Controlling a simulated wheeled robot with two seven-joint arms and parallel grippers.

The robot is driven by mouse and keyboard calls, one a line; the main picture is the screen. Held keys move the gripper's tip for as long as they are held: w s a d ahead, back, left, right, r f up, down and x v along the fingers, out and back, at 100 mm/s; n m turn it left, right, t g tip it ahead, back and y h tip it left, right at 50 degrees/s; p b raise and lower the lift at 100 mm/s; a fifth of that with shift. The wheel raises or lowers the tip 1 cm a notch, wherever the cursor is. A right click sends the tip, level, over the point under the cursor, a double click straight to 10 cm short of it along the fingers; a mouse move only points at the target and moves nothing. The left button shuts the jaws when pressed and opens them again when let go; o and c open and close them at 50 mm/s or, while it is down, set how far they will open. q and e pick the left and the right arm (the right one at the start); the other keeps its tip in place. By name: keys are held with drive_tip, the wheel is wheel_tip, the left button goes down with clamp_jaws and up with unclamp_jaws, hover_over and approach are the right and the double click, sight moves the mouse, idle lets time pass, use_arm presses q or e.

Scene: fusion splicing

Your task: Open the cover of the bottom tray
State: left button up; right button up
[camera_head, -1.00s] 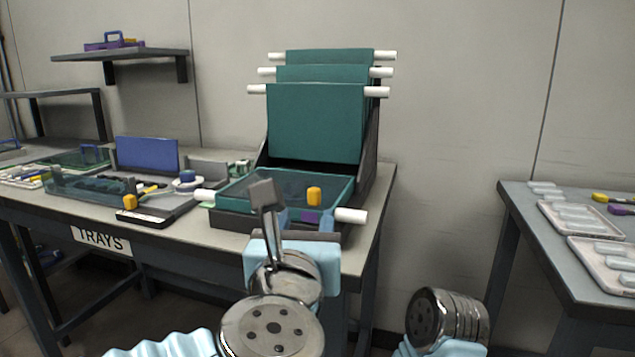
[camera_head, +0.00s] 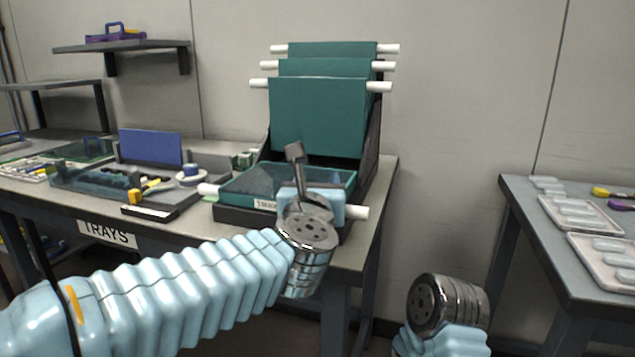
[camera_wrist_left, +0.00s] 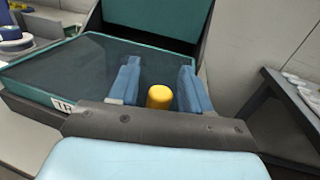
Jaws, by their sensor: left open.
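The bottom tray (camera_head: 232,200) is a teal-edged tray at the foot of the rack, with white rods at its sides and a label in front. Its smoky see-through cover (camera_head: 245,183) lies flat over it; it also fills the middle of the left wrist view (camera_wrist_left: 75,68). A yellow knob (camera_wrist_left: 159,97) stands near the cover's front edge. My left gripper (camera_wrist_left: 159,66) is open, with its blue fingers on either side of the knob and a gap visible to each. In the head view my left gripper (camera_head: 314,190) hides the knob.
Several teal trays (camera_head: 318,118) stand upright above and behind the bottom tray. A side table (camera_head: 570,265) with pale trays is at right. My right wrist (camera_head: 445,303) is low, before the gap between tables.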

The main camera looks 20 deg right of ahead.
use_arm(q)
clamp_jaws()
drive_tip(key=shift+s+a+f+b, duration=0.1)
drive_tip(key=shift+s+a+b, duration=0.15)
drive_tip(key=shift+s+b, duration=0.15)
drive_tip(key=a+b+v, duration=0.2)
drive_tip(key=b+v, duration=0.1)
drive_tip(key=v, duration=0.7)
drive_tip(key=shift+w+b, duration=0.35)
drive_tip(key=shift+b, duration=0.05)
drive_tip(key=shift+a, duration=0.1)
unclamp_jaws()
